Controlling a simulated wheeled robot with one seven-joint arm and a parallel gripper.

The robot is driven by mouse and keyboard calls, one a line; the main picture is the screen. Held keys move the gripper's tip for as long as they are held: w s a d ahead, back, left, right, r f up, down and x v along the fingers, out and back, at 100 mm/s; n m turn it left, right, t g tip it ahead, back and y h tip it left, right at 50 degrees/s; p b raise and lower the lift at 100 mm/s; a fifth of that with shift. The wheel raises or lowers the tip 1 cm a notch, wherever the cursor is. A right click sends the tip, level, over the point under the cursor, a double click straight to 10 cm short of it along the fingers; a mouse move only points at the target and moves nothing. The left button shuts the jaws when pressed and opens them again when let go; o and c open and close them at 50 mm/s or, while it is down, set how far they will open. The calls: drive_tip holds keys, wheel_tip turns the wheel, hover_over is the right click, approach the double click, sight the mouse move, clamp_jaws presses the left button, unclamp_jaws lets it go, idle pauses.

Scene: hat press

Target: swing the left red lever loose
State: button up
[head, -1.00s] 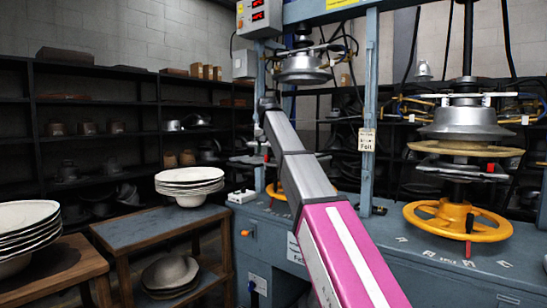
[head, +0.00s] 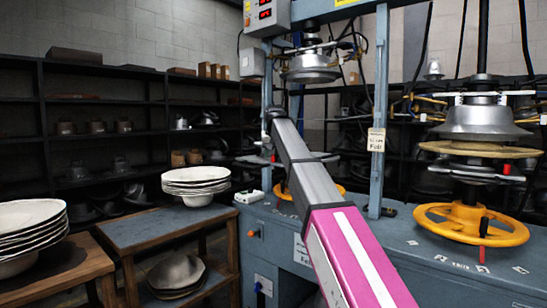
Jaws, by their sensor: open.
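The left press station (head: 311,68) hangs behind the far end of my arm, with a metal press head at the top. A small red piece (head: 273,158), perhaps the left red lever, shows low beside the blue post; the rest is hidden behind my arm. My grey and magenta arm reaches from the bottom right up to this station. My gripper is not clearly visible past the arm's far end, so its contact with the lever cannot be told.
The blue press bench (head: 400,250) and its upright post (head: 377,120) stand close to my arm. A control box (head: 267,15) is above. Wooden tables with stacked pale hat forms (head: 196,182) stand at left. Dark shelves (head: 90,120) line the back.

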drive_tip(key=shift+w+f, duration=0.2)
drive_tip(key=shift+f, duration=0.3)
clamp_jaws()
